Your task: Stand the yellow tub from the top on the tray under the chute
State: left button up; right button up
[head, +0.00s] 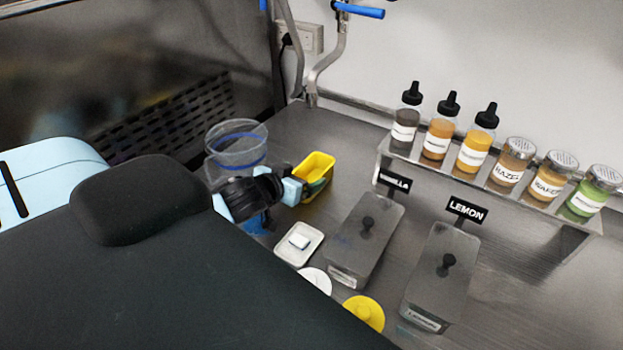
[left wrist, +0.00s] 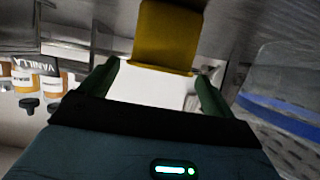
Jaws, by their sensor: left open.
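The yellow tub (head: 317,164) stands on the steel worktop, its open top showing in the head view. In the left wrist view the tub (left wrist: 165,35) is straight ahead, at the far end of the gap between the fingers. My left gripper (head: 304,186) is low at the near side of the tub, with its fingers apart; it also shows in the left wrist view (left wrist: 162,88). I cannot tell whether a finger touches the tub. The tray under the chute and the chute cannot be made out. My right gripper is not in view.
A clear container with a blue band (head: 236,145) stands close left of the gripper. A small white dish (head: 299,244), a yellow lid (head: 364,312) and lidded vanilla (head: 362,240) and lemon (head: 440,275) bins are nearer. A shelf (head: 490,185) holds several bottles and jars.

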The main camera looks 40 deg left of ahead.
aim_at(309, 173)
pick_arm(q)
jog(key=shift+x, duration=2)
jog(key=shift+d, duration=0.15)
jog(key=c, duration=1.1)
jog(key=shift+d+r, duration=0.1)
jog(key=shift+r, duration=4.85)
jog(key=shift+c, duration=0.2)
